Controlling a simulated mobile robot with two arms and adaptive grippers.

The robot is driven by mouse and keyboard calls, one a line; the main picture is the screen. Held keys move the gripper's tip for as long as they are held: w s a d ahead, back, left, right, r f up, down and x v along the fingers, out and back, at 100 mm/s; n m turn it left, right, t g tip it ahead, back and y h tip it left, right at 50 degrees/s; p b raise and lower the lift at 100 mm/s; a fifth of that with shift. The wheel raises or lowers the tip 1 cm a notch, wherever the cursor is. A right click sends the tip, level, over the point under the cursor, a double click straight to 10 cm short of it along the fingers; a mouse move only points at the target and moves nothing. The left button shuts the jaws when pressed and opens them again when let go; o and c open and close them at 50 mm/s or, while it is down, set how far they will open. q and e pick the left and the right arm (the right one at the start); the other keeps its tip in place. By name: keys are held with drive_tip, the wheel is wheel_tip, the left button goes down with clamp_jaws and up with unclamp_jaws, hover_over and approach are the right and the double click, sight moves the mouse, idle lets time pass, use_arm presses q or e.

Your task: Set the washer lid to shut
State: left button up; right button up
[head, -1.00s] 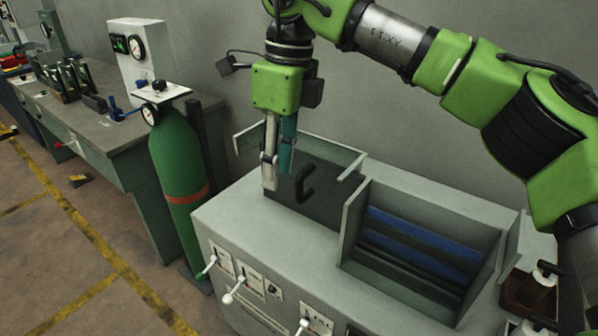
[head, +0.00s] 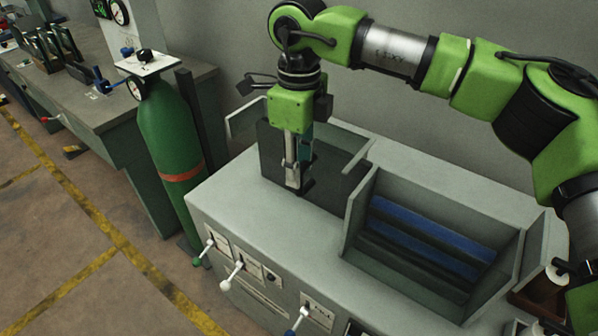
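The washer (head: 400,168) is a pale grey cabinet against the wall. A dark plate (head: 272,150), which looks like its lid, stands tilted up at the left part of the top, inside a thin pale rim. A black handle (head: 307,188) on the plate shows low, right beside my fingertips. My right gripper (head: 298,172) points down in front of the plate and covers part of it. Its fingers overlap in this view, so I cannot tell whether they grip the handle. My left gripper is not in view.
An open bin with blue slats (head: 440,232) takes up the right part of the top. Levers (head: 232,272) stick out of the front panel. A green gas cylinder (head: 170,140) and a workbench (head: 110,108) stand to the left. Bare floor lies at lower left.

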sight(299, 199)
wheel_tip(299, 199, down, 2)
drive_tip(key=shift+s, duration=0.15)
drive_tip(key=shift+f, duration=0.55)
clamp_jaws()
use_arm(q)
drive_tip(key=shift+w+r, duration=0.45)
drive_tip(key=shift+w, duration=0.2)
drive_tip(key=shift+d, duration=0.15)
